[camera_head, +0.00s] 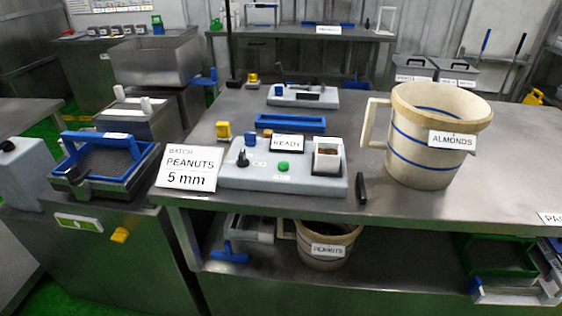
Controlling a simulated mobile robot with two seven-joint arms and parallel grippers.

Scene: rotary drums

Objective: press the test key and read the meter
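A light grey console (245,180) lies on the steel table, near its left front edge. A green round button (283,168) sits on its front middle; small labels near it are too small to read. A black knob or lever (243,158) stands on its left. A white-framed unit with a dark reddish window (327,160) is at its right end; I cannot tell whether this is the meter. A display or sign reading READY (288,142) stands at its back. Neither of my grippers is in view.
A large ALMONDS bucket (415,150) stands right of the console. A black upright piece (361,189) is between them. A card reads BATCH PEANUTS 5 mm (188,172). A second console (303,96) lies behind. A PEANUTS bucket (322,264) sits on the lower shelf.

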